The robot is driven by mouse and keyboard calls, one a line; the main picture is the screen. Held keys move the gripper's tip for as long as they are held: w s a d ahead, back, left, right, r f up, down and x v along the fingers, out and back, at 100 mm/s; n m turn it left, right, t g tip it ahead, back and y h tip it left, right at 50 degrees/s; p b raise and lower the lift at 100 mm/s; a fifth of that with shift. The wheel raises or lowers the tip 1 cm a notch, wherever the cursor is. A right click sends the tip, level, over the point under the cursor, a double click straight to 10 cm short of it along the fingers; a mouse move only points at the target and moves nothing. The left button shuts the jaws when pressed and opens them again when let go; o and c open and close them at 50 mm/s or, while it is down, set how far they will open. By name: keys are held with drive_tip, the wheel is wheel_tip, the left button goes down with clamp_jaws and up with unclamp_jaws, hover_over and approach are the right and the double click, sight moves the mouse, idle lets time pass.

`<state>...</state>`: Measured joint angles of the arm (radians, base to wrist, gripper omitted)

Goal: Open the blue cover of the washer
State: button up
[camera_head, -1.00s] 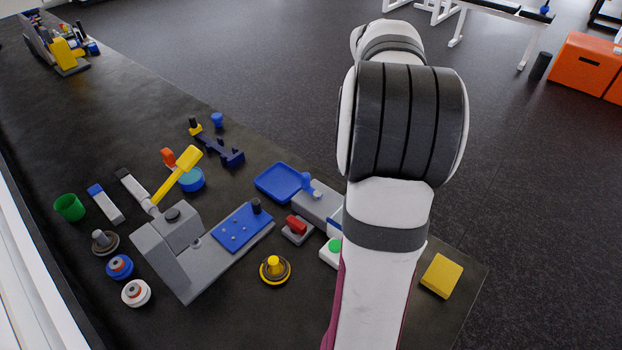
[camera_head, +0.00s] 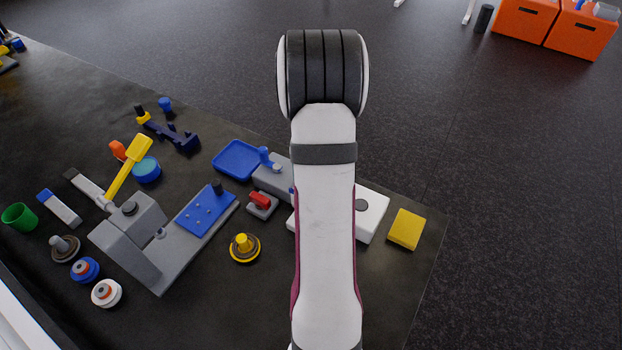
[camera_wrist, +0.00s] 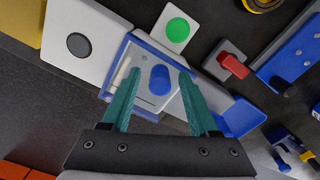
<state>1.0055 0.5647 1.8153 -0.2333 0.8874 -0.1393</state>
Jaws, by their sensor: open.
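In the wrist view a pale box with a blue rim (camera_wrist: 116,66) lies below my gripper. A blue upright knob (camera_wrist: 161,82) shows over its pale middle; I cannot tell whether the knob is fixed to it. My gripper (camera_wrist: 158,74) is open, its two green fingers on either side of the knob in the picture, with nothing held. Contact cannot be told. A white box with a dark round spot (camera_wrist: 79,44) adjoins the blue-rimmed box; it also shows in the head view (camera_head: 372,215). There my arm hides my gripper and most of the blue-rimmed box.
A green button (camera_wrist: 177,30), a red switch (camera_head: 260,201) and a blue tray (camera_head: 236,160) are close by. A yellow block (camera_head: 405,230) lies near the table edge. A grey press with a yellow lever (camera_head: 130,165) stands left. Dark floor is open at right.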

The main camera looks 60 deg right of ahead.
clamp_jaws()
drive_tip(key=shift+r, duration=0.1)
idle(1.2)
